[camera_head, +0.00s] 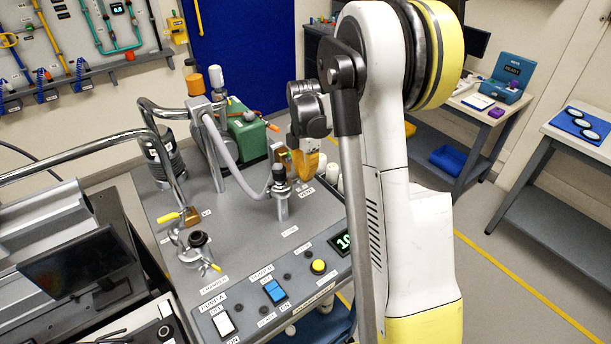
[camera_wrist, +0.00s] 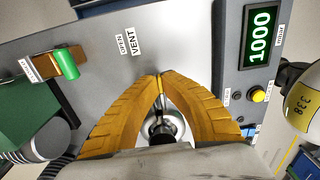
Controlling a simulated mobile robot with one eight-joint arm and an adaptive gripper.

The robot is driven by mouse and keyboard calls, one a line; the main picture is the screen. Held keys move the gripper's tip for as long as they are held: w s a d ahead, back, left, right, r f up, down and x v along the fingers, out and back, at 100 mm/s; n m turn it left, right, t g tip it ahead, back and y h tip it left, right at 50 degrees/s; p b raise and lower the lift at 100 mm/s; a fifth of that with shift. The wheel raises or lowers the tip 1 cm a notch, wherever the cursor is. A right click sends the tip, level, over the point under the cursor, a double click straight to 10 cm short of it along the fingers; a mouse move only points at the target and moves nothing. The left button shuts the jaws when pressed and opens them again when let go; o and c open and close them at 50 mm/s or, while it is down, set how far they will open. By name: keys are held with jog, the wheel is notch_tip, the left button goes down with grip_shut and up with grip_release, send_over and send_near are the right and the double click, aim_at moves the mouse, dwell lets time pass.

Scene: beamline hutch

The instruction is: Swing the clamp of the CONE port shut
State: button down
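The port by the label that seems to read CONE (camera_head: 290,231) is a short metal post with a dark collar (camera_head: 281,190) on the grey cart top. A grey hose runs to it. I cannot make out its clamp's position. My gripper (camera_head: 306,160) is above and just right of this post, pointing down, with yellow fingers. In the wrist view, the fingertips (camera_wrist: 161,75) meet, with nothing visible held between them. Behind the fingers a round metal fitting (camera_wrist: 160,130) shows, partly hidden. Another port (camera_head: 198,240), at the front left, has a clamp with a yellow wing nut (camera_head: 212,266) hanging at its side.
The cart top (camera_head: 240,225) carries switches, a yellow button (camera_head: 318,267) and a display, also in the wrist view (camera_wrist: 259,37). A green box (camera_head: 247,135) and a bent metal pipe (camera_head: 160,110) stand behind. A green-handled valve (camera_wrist: 68,62) is near VENT.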

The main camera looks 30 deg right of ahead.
jog(key=shift+w+r, duration=0.1)
jog(key=shift+w, duration=0.25)
jog(key=c, duration=1.7)
grip_release()
jog(key=shift+o, duration=0.5)
jog(key=shift+w+a+f, duration=0.1)
jog(key=shift+w+f, duration=0.1)
jog(key=shift+w, duration=0.05)
notch_tip(320, 180, up, 12)
jog(key=shift+s+a+r, duration=0.1)
jog(key=shift+s, duration=0.05)
jog(key=s+a+r+m+t+b, duration=0.35)
jog(key=s+a+m, duration=0.55)
jog(key=s+a, duration=0.3)
jog(key=s+a+f+m+t+b, duration=0.1)
jog(key=s+a+f+m+t, duration=0.2)
jog(key=s+a+f+m, duration=0.3)
jog(key=s+a+m, duration=0.2)
jog(key=s+m, duration=0.1)
jog(key=shift+f+m+t, duration=0.2)
jog(key=shift+m+t, duration=0.1)
jog(key=shift+t, duration=0.05)
